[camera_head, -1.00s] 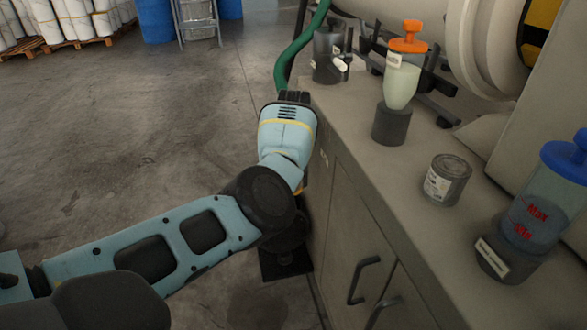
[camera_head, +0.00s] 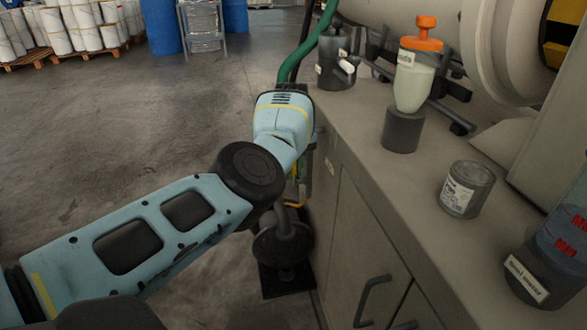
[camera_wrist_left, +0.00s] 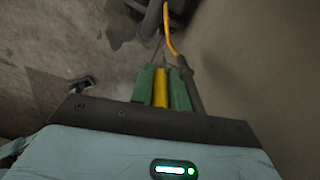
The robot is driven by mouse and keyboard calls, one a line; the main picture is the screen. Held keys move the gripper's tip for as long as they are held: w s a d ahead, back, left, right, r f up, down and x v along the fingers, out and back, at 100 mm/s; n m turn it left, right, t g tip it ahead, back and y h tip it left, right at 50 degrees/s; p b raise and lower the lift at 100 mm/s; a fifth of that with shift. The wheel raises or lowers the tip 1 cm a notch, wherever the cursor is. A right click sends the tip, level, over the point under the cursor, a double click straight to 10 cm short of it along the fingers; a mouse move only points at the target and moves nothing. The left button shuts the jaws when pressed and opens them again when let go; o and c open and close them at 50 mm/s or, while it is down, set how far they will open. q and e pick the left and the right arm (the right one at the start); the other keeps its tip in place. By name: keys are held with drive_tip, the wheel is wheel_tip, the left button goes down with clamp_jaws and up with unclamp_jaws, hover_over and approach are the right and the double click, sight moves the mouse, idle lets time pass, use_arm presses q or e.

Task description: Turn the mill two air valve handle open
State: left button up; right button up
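A yellow handle (camera_wrist_left: 161,88) shows in the left wrist view, lying lengthwise between the two green fingers of my left gripper (camera_wrist_left: 161,85). The fingers sit close on both sides of it, and it appears gripped. A yellow curved line (camera_wrist_left: 168,32) and grey metal parts lie just beyond. In the head view my left wrist is low beside the cabinet's left side; its fingers are hidden there. A yellow piece (camera_head: 300,195) shows just below the wrist, by the cabinet. No label naming the mill can be read. My right gripper is not in view.
The cabinet (camera_head: 350,150) stands close on the right. On it are a dark jug (camera_head: 335,62), an orange-capped vessel (camera_head: 412,85), a can (camera_head: 466,188) and a clear container (camera_head: 560,248). A green hose (camera_head: 303,48) hangs behind.

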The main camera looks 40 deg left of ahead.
use_arm(q)
drive_tip(key=o, duration=0.4)
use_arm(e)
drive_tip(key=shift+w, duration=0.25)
use_arm(q)
wheel_tip(320, 180, up, 7)
drive_tip(key=shift+a+r+p, duration=0.1)
drive_tip(key=shift+r+p, duration=0.05)
drive_tip(key=shift+p, duration=0.5)
drive_tip(key=shift+r, duration=0.25)
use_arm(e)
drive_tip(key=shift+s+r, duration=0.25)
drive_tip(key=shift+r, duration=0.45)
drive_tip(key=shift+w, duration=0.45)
